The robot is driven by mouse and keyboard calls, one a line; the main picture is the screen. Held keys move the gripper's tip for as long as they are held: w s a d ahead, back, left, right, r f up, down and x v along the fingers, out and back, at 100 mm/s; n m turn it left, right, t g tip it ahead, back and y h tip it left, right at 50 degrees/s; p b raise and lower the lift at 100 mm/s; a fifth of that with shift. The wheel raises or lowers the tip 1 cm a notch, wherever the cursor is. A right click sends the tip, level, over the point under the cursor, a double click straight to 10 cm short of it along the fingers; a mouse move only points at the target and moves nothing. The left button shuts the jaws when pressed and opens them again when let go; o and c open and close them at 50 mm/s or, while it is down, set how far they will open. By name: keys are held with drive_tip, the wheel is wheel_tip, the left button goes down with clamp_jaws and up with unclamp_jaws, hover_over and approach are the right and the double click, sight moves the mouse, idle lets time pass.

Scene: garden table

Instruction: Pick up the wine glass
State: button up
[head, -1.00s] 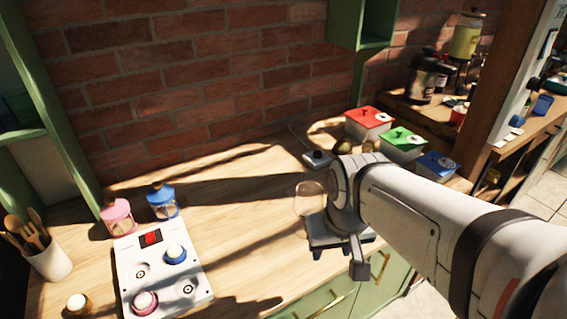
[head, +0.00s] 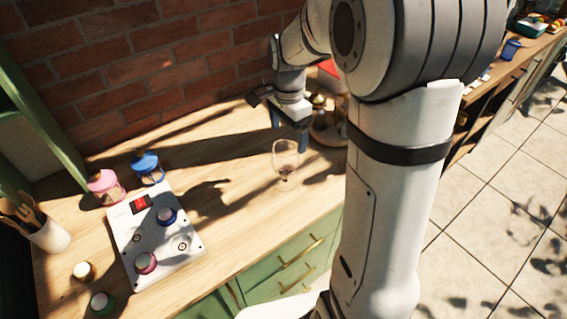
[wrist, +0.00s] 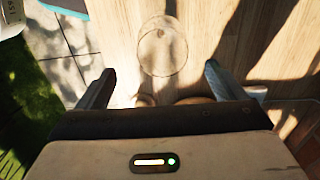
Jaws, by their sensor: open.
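The clear wine glass (head: 286,158) stands upright on the wooden counter (head: 235,225), near its front edge and right of the white panel. My gripper (head: 289,133) points down over the counter, behind the glass towards the brick wall. It is open with nothing between its fingers. In the wrist view the glass shows as a thin transparent outline (wrist: 162,48) beyond the fingertips of my gripper (wrist: 160,72), roughly centred between them. The glass is apart from both fingers.
The white panel (head: 157,230) with several coloured knobs lies at left. Pink (head: 104,186) and blue (head: 148,168) jars stand behind it, and a utensil pot (head: 48,236) at far left. A wooden rack (head: 330,128) stands right of my gripper. My arm hides the counter's right part.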

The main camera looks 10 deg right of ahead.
sight(285, 148)
drive_tip(key=f, duration=0.4)
drive_tip(key=f+p, duration=0.1)
drive_tip(key=f, duration=0.1)
drive_tip(key=shift+w+a, duration=0.1)
drive_tip(key=shift+a, duration=0.2)
drive_tip(key=shift+c, duration=0.3)
drive_tip(key=c, duration=1.4)
